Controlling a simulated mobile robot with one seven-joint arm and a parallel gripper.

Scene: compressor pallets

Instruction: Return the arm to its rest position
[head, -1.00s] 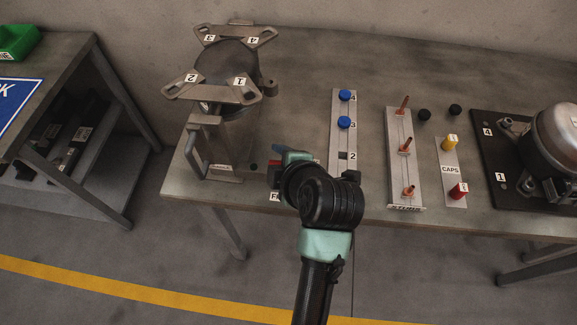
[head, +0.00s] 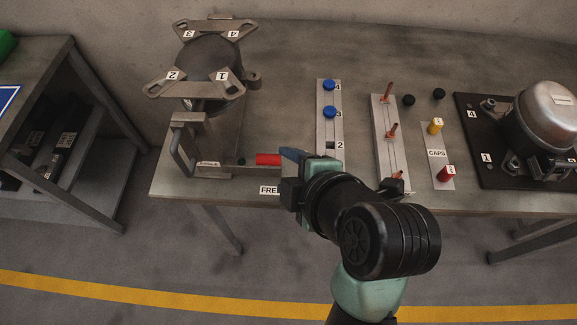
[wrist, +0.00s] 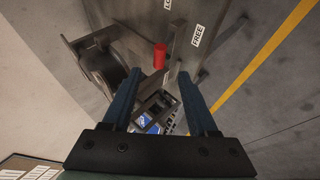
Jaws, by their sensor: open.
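My gripper (head: 290,156) is at the front edge of the bench in the head view, partly hidden behind my own wrist. The wrist view shows its two dark blue fingers (wrist: 157,76) spread apart with nothing held between them. A red handle (head: 268,159) sits at the end of a metal bar on the clamp stand, just left of the gripper. It also shows in the wrist view (wrist: 160,57), beyond the fingertips and apart from them. A FREE label (head: 270,190) is on the bench edge below the handle.
The clamp stand (head: 207,150) carries a four-armed plate at left. The floor (head: 130,255) in front is open.

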